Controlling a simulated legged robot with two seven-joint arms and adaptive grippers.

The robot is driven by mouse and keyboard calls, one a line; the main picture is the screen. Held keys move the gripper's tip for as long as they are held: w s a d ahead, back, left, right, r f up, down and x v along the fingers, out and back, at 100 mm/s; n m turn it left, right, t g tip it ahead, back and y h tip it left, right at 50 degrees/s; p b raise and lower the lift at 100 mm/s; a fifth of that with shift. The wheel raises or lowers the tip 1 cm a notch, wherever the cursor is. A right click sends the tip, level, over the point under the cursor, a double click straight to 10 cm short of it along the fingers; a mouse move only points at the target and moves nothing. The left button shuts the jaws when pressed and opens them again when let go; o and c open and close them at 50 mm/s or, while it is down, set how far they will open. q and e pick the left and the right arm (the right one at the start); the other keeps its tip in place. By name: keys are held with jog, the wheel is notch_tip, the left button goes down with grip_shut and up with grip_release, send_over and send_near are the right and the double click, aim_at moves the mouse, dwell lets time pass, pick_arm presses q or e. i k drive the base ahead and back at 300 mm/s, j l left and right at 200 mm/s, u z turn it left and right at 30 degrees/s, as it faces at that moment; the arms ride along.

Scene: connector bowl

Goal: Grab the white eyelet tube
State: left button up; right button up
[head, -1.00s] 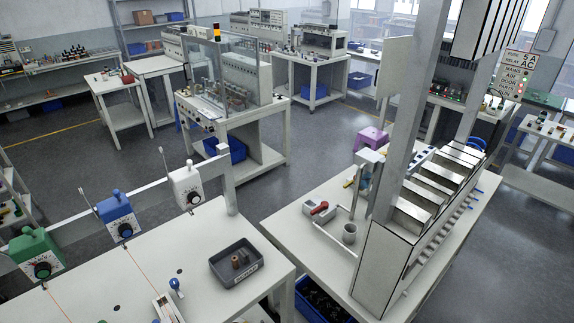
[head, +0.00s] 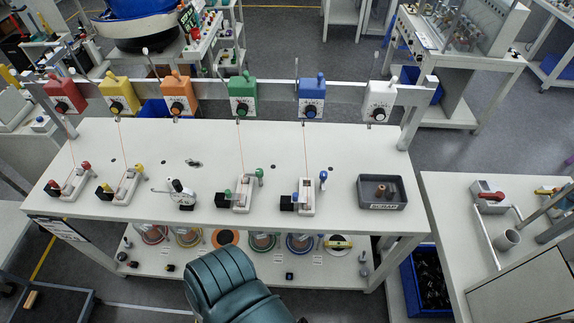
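A white box with a black dial (head: 380,100) hangs at the right end of the rail behind the workbench. A thin, pale upright rod (head: 376,66) rises at its left side, with a small tip that may be an eyelet. This rod may be the white eyelet tube, but I cannot tell for certain at this size. Similar rods rise beside the blue box (head: 312,98) and the green box (head: 243,96). Orange, yellow and red boxes follow to the left. Neither of my grippers is in view.
The white workbench (head: 330,150) carries several small clamp fixtures and a grey tray (head: 383,205) at the right. A second bench (head: 455,190) stands at the right, across a gap with a blue bin (head: 410,280).

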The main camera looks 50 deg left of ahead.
aim_at(169, 181)
jog(key=u, duration=2.9)
jog(key=j+z, duration=0.15)
jog(key=z, duration=0.25)
jog(key=i+j+z, duration=0.1)
jog(key=z, duration=0.35)
jog(key=j+z, duration=0.2)
jog(key=z, duration=0.2)
jog(key=j+z, duration=0.15)
jog(key=z, duration=0.25)
jog(key=j+z, duration=0.15)
jog(key=z, duration=0.3)
